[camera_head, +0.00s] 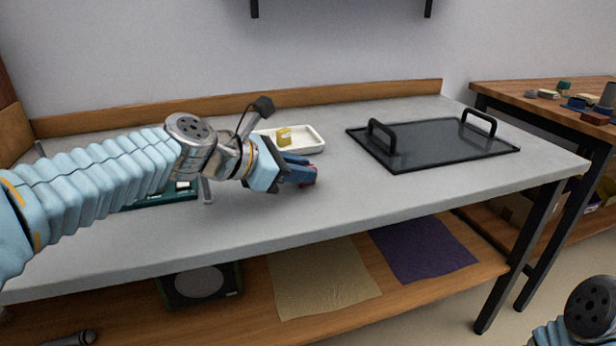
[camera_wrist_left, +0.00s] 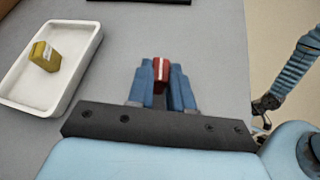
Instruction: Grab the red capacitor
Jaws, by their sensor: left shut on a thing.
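The red capacitor (camera_wrist_left: 160,69) is between the blue fingers of my left gripper (camera_wrist_left: 161,84) in the left wrist view. It has a pale stripe down its middle. In the head view my left gripper (camera_head: 302,172) is over the grey table, right of the middle of its arm's reach, and a bit of the red capacitor (camera_head: 311,182) shows at its fingertips. The gripper is shut on it. I cannot tell whether the capacitor touches the table. Part of my right arm shows at the lower right of the head view, but its gripper is out of view.
A white tray (camera_head: 312,148) with a yellow block (camera_head: 284,136) stands just behind my left gripper. A black tray with two handles (camera_head: 425,150) lies at the right of the table. A green board (camera_head: 160,199) is partly hidden under my left arm. The table's front middle is clear.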

